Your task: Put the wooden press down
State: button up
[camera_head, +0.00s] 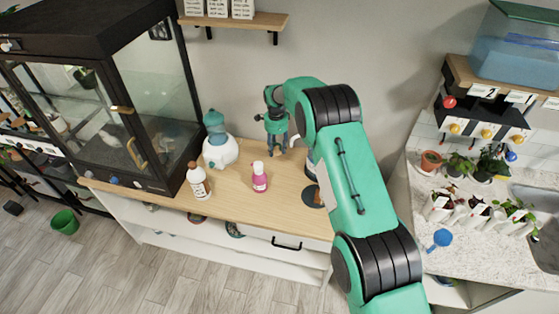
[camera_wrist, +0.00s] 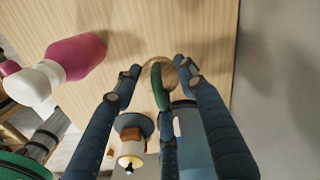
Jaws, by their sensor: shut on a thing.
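The wooden press (camera_wrist: 148,76) shows in the wrist view as a rounded, pale wooden piece between my fingertips, close over the wooden tabletop. My gripper (camera_wrist: 158,72) is shut on it, with dark blue fingers around it, and they cover part of it. I cannot tell whether the press touches the tabletop. In the head view my gripper (camera_head: 277,142) points down over the back part of the wooden tabletop (camera_head: 235,197), and the press is too small to make out there.
A pink bottle (camera_head: 260,178), a white bottle (camera_head: 198,182) and a blue-and-white device (camera_head: 219,150) stand left of my gripper. A dark round item (camera_head: 312,196) is partly behind my arm. A glass cabinet (camera_head: 150,95) stands at left. Bare wood lies between the pink bottle and my gripper.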

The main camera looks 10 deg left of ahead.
notch_tip(320, 180, up, 18)
jog(key=s+d, duration=0.6)
jog(key=s, duration=0.5)
jog(key=s+d+p, duration=0.1)
jog(key=s+d, duration=0.4)
jog(key=s, duration=0.6)
jog(key=s+d, duration=0.6)
jog(key=s, duration=0.4)
jog(key=f, duration=2.2)
jog(key=shift+s+a+f, duration=0.15)
jog(key=shift+s+f, duration=0.1)
jog(key=shift+f, duration=0.15)
jog(key=w+a, duration=0.2)
jog(key=w, duration=0.2)
jog(key=w+a+f, duration=0.1)
jog(key=w+a, duration=0.1)
jog(key=w, duration=0.3)
jog(key=w+a+b, duration=0.1)
jog(key=w+a, duration=0.2)
jog(key=w, duration=0.2)
jog(key=shift+w+f, duration=0.2)
jog(key=shift+f, duration=0.05)
jog(key=shift+f, duration=0.1)
